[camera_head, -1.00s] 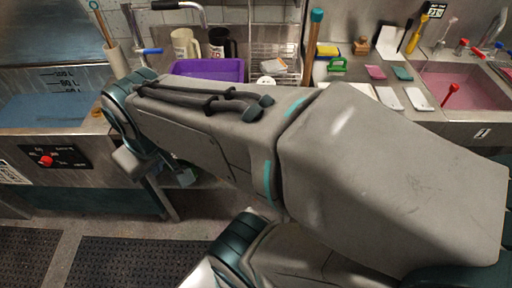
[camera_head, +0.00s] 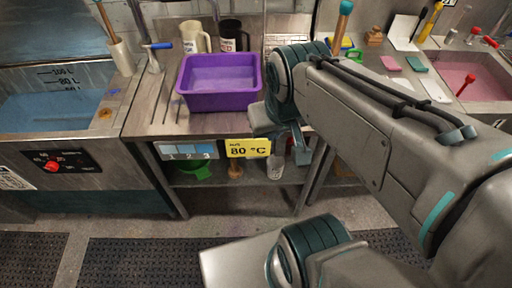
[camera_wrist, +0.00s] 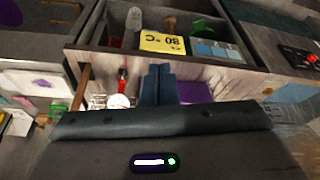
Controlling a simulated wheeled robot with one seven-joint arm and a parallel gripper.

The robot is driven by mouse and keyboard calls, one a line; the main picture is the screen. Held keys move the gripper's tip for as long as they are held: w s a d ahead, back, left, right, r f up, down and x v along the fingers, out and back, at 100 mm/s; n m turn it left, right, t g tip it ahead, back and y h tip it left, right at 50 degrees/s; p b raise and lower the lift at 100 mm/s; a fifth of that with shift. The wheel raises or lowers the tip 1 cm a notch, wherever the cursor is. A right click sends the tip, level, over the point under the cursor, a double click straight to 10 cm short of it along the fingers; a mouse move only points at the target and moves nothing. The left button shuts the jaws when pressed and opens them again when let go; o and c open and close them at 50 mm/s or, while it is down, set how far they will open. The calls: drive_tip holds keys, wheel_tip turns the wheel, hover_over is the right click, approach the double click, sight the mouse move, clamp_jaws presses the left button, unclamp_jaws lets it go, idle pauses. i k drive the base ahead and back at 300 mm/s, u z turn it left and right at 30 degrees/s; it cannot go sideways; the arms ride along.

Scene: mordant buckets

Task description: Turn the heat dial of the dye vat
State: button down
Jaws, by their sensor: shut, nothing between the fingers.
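The dye vat (camera_head: 110,178) stands at the left with blue liquid in it. Its heat dial, a red knob (camera_head: 51,167), sits on a black panel (camera_head: 77,160) on the vat's front, with printed numbers around it. In the wrist view the dial (camera_wrist: 312,58) shows at the right edge, small and upside down. My gripper (camera_wrist: 158,70) is shut and empty, its two dark fingers together. In the head view it hangs in front of the bench, well right of the dial and apart from it, partly hidden by my arm.
A yellow 80 °C card (camera_head: 248,148) is on the bench front, beside blue 1-2-3 cards (camera_head: 187,150). A purple tub (camera_head: 218,98) stands on the bench. The floor before the vat has dark mats (camera_head: 140,262) and is otherwise clear.

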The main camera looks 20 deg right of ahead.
sight(50, 165)
drive_tip(key=z, duration=0.05)
drive_tip(key=k, duration=0.4)
drive_tip(key=u, duration=2)
drive_tip(key=i, duration=1.1)
drive_tip(key=z, duration=0.75)
drive_tip(key=i, duration=0.95)
drive_tip(key=z, duration=0.95)
